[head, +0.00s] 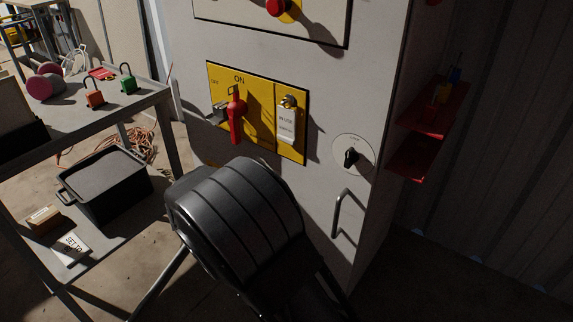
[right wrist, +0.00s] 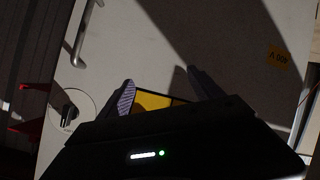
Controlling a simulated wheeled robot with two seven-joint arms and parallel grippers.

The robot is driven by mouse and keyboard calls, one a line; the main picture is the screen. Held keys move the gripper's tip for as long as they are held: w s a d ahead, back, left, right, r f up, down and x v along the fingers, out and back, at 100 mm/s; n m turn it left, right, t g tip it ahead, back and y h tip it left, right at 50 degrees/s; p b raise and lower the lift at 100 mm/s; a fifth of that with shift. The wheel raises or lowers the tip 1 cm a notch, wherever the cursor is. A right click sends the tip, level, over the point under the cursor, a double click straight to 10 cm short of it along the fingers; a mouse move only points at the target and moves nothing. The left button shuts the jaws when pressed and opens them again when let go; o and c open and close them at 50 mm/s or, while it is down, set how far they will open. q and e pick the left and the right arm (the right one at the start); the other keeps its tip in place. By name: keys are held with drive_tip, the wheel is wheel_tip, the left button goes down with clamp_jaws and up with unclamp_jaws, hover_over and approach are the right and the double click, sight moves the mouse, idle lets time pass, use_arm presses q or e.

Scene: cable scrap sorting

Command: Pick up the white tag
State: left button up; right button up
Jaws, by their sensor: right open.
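The white tag (head: 286,125) hangs from a round knob on the right part of the yellow switch panel (head: 262,80), on the grey cabinet front. Small dark print shows on it. My right gripper (right wrist: 160,78) is open in the right wrist view, with nothing visible between its fingers. Part of the yellow panel (right wrist: 152,101) shows just beyond the fingers; the tag cannot be made out there. In the head view my dark right arm stands in front of the cabinet below the panel and hides its gripper. My left gripper is not in view.
A red switch handle (head: 236,116) sticks out left of the tag. A dial (head: 352,157) and a door handle (head: 341,213) are to the right. Red shelves (head: 411,155) jut from the cabinet's side. A workbench (head: 60,130) with padlocks stands left, a black bin (head: 107,185) below.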

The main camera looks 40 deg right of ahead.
sight(287, 121)
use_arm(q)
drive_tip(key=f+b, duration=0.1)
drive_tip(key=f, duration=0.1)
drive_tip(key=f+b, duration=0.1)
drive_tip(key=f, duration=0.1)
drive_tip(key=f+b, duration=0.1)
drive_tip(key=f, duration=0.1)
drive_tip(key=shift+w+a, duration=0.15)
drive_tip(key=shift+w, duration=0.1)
use_arm(e)
wheel_tip(287, 121, up, 15)
drive_tip(key=w+m+t+h, duration=0.1)
drive_tip(key=m+h, duration=0.4)
drive_tip(key=m, duration=0.1)
drive_tip(key=shift+w+d+t, duration=0.15)
drive_tip(key=shift+d+t, duration=0.05)
drive_tip(key=shift+t, duration=0.1)
drive_tip(key=shift+d+f, duration=0.1)
drive_tip(key=shift+f, duration=0.05)
use_arm(q)
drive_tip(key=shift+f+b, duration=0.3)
drive_tip(key=shift+b, duration=0.15)
use_arm(e)
drive_tip(key=shift+x, duration=1.2)
drive_tip(key=shift+d, duration=0.1)
